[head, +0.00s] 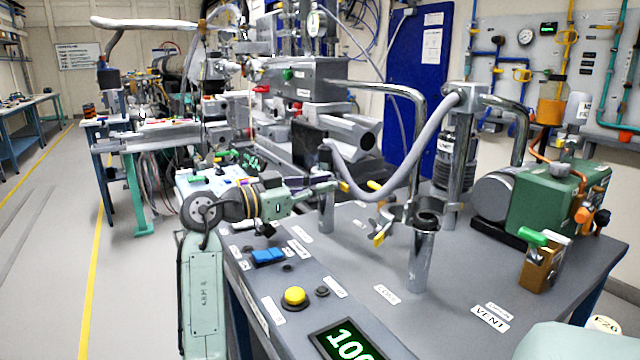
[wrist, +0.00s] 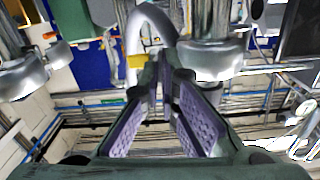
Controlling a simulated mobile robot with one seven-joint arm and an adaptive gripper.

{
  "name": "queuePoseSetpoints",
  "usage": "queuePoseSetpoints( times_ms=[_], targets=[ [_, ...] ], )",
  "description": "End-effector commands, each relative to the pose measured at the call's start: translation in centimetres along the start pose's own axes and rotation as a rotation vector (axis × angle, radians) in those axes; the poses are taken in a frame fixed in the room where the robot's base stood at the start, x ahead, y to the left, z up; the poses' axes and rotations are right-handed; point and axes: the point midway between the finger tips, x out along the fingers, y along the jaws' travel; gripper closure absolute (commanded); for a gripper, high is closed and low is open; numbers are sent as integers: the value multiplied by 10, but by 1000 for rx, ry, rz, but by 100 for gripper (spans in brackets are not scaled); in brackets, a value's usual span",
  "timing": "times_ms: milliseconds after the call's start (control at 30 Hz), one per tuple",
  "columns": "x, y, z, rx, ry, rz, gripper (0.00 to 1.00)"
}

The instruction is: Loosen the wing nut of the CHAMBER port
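My gripper (head: 322,187) reaches over the bench from the left in the head view. In the wrist view its two purple-padded fingers (wrist: 163,78) stand apart with a narrow gap. A yellow wing nut (head: 343,187) shows just beyond the fingertips; it also shows in the wrist view (wrist: 136,62), beside the left fingertip. I see no clear grip on it. The metal port post (head: 326,212) there is partly hidden by my gripper, and a grey hose (head: 392,196) runs down to it. Its label (head: 302,233) is too small to read surely.
A tall post (head: 461,150), a green pump (head: 545,200) and a VENT valve (head: 543,262) stand right. The bench front holds a yellow button (head: 295,297) and a display (head: 347,341).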

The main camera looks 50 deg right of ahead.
Motion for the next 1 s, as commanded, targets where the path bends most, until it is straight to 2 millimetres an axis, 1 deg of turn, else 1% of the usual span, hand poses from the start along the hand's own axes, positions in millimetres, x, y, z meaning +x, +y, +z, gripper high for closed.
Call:
queuePoseSetpoints(
  times_ms=[533,600,867,1000],
  targets=[
    [2,0,-1,-25,2,-2,100],
    [2,0,-1,-25,2,-2,94],
    [1,0,0,-25,1,0,77],
    [1,0,0,-25,1,0,77]
  ],
)
